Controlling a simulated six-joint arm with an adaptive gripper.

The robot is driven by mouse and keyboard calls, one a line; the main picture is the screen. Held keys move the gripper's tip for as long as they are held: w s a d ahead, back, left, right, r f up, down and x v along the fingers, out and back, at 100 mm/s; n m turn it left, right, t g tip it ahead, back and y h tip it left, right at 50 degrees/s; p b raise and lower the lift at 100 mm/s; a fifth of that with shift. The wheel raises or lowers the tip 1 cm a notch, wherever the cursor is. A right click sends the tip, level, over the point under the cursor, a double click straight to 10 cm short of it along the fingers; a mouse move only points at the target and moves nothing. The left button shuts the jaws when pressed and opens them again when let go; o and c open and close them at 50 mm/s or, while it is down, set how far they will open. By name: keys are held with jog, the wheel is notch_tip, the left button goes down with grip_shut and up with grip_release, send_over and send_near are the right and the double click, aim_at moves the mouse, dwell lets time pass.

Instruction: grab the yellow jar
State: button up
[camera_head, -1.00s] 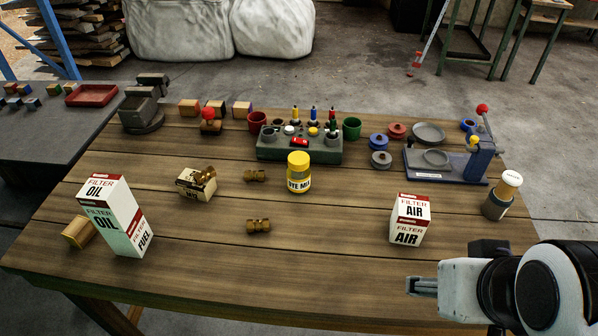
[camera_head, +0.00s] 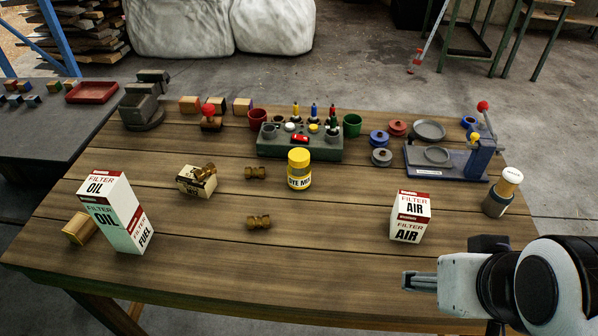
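The yellow jar (camera_head: 299,170) stands upright near the middle of the wooden table, with a yellow lid and a white and yellow label with dark letters. It stands just in front of the green control box. My gripper (camera_head: 420,281) is at the lower right, over the table's front right part, pointing left. It is well apart from the jar, to its right and nearer the camera. It looks empty. From this side view the gap between its fingers does not show clearly.
An air filter box (camera_head: 410,216) stands between my gripper and the jar. Brass fittings (camera_head: 258,222) lie left of the jar. An oil filter box (camera_head: 115,212) is at the left. The control box (camera_head: 270,148) is behind the jar. The table's front middle is clear.

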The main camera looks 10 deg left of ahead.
jog(key=w+a+f+n+t, duration=0.1)
jog(key=w+a+t, duration=0.15)
jog(key=w, duration=0.95)
jog(key=n+t+y, duration=0.2)
jog(key=t+y, duration=0.1)
jog(key=t, duration=0.2)
send_near(302, 163)
jog(key=w+d, duration=0.3)
jog(key=d, duration=0.5)
jog(key=shift+w+a+f+n+t+y, duration=0.25)
jog(key=shift+a+f+t+y, duration=0.35)
jog(key=shift+a, duration=0.75)
jog(key=shift+w+a+f+n+t+y, duration=0.15)
jog(key=shift+a+f+n+t+y, duration=0.35)
jog(key=shift+a, duration=0.8)
jog(key=shift+w+a+f+n+t+y, duration=0.1)
jog(key=shift+w+a+f+t+y, duration=0.2)
jog(key=shift+a+f+y, duration=0.75)
jog(key=shift+a+r+h, duration=0.25)
jog(key=shift+a+r, duration=0.1)
jog(key=shift+x, duration=1.15)
jog(key=shift+w, duration=0.1)
jog(key=shift+x, duration=2.55)
